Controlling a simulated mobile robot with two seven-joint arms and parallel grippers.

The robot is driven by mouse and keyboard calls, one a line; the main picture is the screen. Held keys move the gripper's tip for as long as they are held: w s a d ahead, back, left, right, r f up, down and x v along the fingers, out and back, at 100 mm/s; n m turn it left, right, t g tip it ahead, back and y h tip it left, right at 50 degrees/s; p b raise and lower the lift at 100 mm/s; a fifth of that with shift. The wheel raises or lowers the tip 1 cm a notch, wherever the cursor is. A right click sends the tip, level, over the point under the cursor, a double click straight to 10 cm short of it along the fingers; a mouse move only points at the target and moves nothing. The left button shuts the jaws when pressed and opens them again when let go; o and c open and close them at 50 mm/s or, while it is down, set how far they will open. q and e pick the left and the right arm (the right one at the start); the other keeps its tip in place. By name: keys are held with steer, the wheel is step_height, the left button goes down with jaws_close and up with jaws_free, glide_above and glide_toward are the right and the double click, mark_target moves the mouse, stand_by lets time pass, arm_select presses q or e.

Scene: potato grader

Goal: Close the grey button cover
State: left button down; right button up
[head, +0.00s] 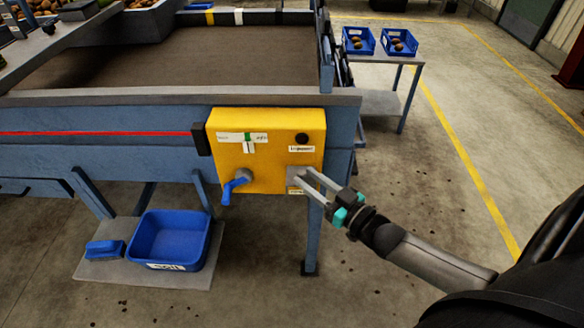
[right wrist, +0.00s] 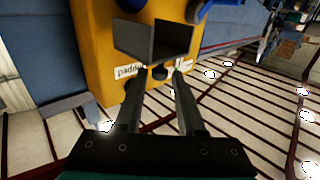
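The grey button cover (head: 296,172) is on the lower right of the yellow control box (head: 267,150). In the right wrist view the cover (right wrist: 152,40) looks like a grey hood with side walls, standing out from the yellow face. A dark round button (right wrist: 160,73) shows below it, beside a white label (right wrist: 127,71). My right gripper (head: 304,178) reaches in from the right, its fingertips at the cover's lower part in the head view. Its two fingers (right wrist: 164,72) are apart with nothing held between them; contact with the cover cannot be told. My left gripper is not in view.
A blue lever (head: 236,185), a slider (head: 243,138) and a dark round knob (head: 302,138) share the box. A blue tub (head: 171,240) sits low on the left. A side table (head: 385,58) holds blue bins. The floor at right is open.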

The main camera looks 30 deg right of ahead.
mark_target(292, 174)
steer(key=shift+b+x, duration=0.4)
steer(key=shift+x, duration=2.65)
steer(key=shift+d, duration=0.1)
jaws_close()
